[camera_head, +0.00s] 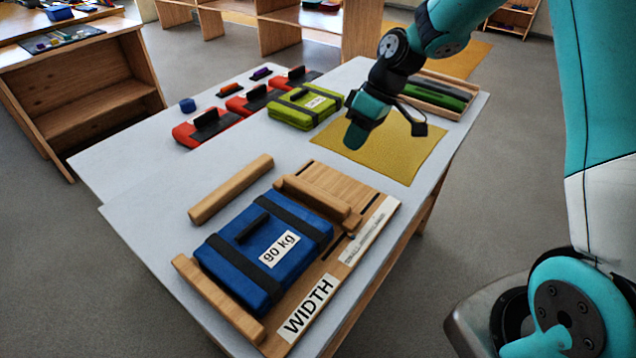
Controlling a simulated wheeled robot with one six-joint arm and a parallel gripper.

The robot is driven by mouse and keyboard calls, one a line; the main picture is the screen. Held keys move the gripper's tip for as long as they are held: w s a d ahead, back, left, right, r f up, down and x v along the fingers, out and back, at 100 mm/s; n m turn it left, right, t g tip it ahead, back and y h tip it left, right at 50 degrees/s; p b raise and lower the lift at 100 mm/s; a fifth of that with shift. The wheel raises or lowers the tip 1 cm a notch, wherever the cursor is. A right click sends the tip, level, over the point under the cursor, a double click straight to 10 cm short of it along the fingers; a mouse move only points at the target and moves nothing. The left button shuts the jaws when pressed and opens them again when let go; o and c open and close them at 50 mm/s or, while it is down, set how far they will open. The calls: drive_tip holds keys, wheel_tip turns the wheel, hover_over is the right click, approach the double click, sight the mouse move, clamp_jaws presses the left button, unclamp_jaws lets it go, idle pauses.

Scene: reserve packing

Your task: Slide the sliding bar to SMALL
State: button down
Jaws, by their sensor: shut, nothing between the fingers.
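A wooden gauge board (345,183) marked WIDTH lies on the near part of the white table. Its sliding bar (312,197) lies across the board, just behind a blue case (232,245) labelled 90 kg. The case lies between this bar and the wooden end bar (218,300) at the near left. A white scale strip (369,232) runs along the board's right edge; its small words are too small to read surely. My gripper (355,136) is shut and empty, over the yellow mat behind the board, apart from the bar.
A loose wooden bar (231,189) lies left of the board. Behind it are red cases (210,126), a green case (305,107) and a blue block (187,105). A wooden tray (466,86) stands at the far right. The yellow mat (400,157) is bare.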

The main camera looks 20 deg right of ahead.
sight(315, 198)
drive_tip(key=a+f, duration=0.1)
drive_tip(key=f, duration=0.2)
drive_tip(key=a+f+y, duration=0.1)
drive_tip(key=f, duration=0.2)
drive_tip(key=f+t+y+p, duration=0.1)
drive_tip(key=f, duration=0.1)
drive_tip(key=shift+w+a+f, duration=0.35)
drive_tip(key=shift+a+f, duration=0.05)
drive_tip(key=shift+s+a+p, duration=0.65)
drive_tip(key=shift+s+a, duration=0.05)
drive_tip(key=shift+a, duration=0.35)
drive_tip(key=shift+s+a+f, duration=0.1)
drive_tip(key=shift+s+a, duration=0.25)
drive_tip(key=shift+a, duration=0.2)
